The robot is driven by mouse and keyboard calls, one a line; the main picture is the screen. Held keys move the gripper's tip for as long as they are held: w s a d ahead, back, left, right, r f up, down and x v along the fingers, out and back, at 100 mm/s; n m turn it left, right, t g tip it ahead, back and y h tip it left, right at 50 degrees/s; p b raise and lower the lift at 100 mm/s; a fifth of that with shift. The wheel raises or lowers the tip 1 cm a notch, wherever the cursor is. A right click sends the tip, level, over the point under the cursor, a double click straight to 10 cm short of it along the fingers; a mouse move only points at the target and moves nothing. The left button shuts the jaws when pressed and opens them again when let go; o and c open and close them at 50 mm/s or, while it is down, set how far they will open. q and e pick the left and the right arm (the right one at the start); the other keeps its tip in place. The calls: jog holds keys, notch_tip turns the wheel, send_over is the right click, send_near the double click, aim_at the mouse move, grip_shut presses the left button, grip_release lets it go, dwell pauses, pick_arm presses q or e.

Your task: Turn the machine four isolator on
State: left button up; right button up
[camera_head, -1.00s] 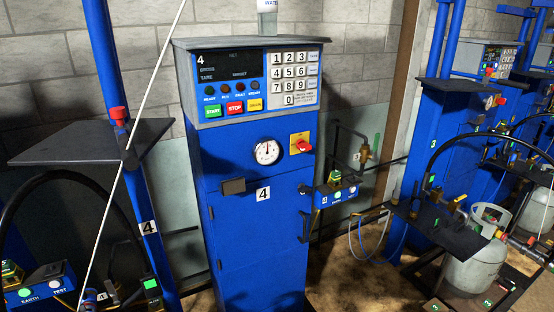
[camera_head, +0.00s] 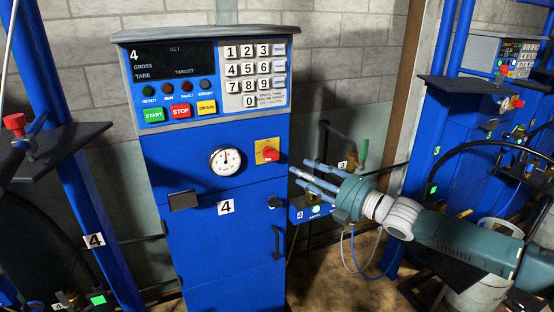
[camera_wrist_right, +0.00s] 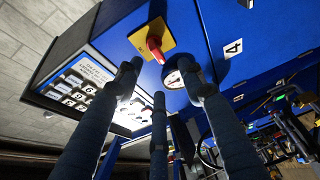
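The blue machine four (camera_head: 226,208) stands in the middle of the head view. Its isolator is a red rotary handle (camera_head: 270,154) on a yellow plate (camera_head: 260,146), right of the round gauge on the upper front. The wrist view also shows the red handle (camera_wrist_right: 154,48) on its yellow plate (camera_wrist_right: 138,38). My right gripper (camera_head: 299,172) comes in from the right with its fingers spread and empty. Its tips are just right of and slightly below the isolator, apart from it. In the wrist view the fingers (camera_wrist_right: 160,80) point towards the isolator. My left gripper is not in view.
Above are a dark display (camera_head: 172,62), a keypad (camera_head: 254,70) and START, STOP and DRAIN buttons. A round gauge (camera_head: 225,160) is left of the isolator. Machine three (camera_head: 440,160) stands right.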

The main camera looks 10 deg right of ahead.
aim_at(275, 157)
jog(key=p+x, duration=0.1)
jog(key=x, duration=0.2)
jog(key=p+x, duration=0.1)
jog(key=x, duration=0.2)
jog(key=r+p+x, duration=0.1)
jog(key=x, duration=0.2)
jog(key=shift+r, duration=0.15)
jog(key=shift+x, duration=0.75)
grip_shut()
